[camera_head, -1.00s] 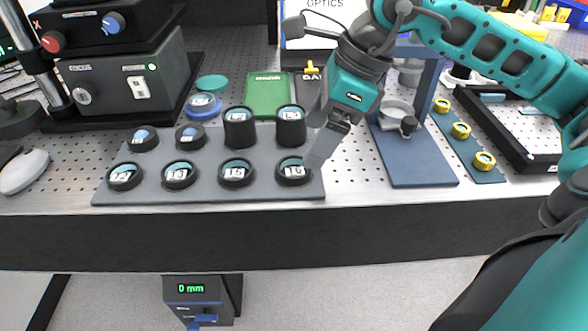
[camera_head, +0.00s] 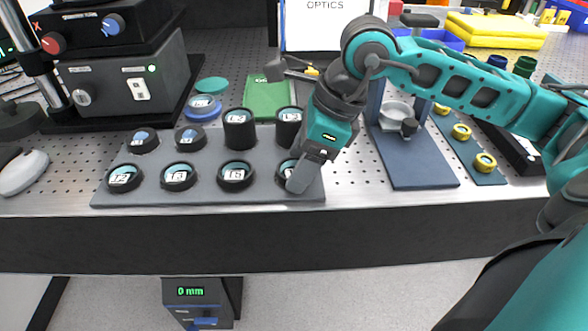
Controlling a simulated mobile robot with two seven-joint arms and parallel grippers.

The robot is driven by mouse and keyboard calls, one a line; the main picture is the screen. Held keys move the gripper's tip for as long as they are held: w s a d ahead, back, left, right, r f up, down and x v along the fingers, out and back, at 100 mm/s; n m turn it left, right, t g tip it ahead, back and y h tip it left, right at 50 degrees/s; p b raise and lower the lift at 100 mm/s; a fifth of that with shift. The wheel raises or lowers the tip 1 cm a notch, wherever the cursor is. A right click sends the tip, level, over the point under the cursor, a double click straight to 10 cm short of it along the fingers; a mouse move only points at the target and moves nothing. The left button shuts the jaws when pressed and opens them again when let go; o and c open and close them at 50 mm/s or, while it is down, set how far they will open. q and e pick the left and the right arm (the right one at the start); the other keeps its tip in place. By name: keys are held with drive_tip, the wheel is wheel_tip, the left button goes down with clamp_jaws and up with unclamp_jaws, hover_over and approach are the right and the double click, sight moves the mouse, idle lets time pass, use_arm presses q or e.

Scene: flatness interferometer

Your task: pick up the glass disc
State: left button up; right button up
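Several glass discs with number labels sit in black round holders on a grey rack (camera_head: 207,199) at the front of the bench. The front-row discs include one at the far left (camera_head: 123,176), one beside it (camera_head: 178,175) and one nearer the middle (camera_head: 235,174). The front-right disc (camera_head: 284,171) is mostly covered by my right gripper (camera_head: 299,181). The fingers point down at that disc's holder and overlap it in the picture. I cannot tell whether they touch the disc or how far apart they are. My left gripper is out of view.
Two taller black holders (camera_head: 239,130) stand in the back row. A dark blue stand (camera_head: 420,165) is right of the rack, with brass knobs (camera_head: 461,132) beyond it. A grey control box (camera_head: 125,80) stands at the left. Perforated bench surface is clear between rack and stand.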

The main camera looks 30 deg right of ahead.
drive_tip(key=c, duration=0.7)
drive_tip(key=shift+c, duration=0.2)
drive_tip(key=shift+w+r, duration=0.1)
drive_tip(key=shift+r, duration=0.5)
use_arm(q)
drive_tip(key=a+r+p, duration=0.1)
drive_tip(key=p, duration=0.1)
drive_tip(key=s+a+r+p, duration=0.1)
drive_tip(key=p, duration=0.1)
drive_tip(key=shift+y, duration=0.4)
use_arm(e)
wheel_tip(320, 180, up, 19)
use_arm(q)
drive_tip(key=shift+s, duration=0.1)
use_arm(e)
drive_tip(key=shift+f, duration=0.1)
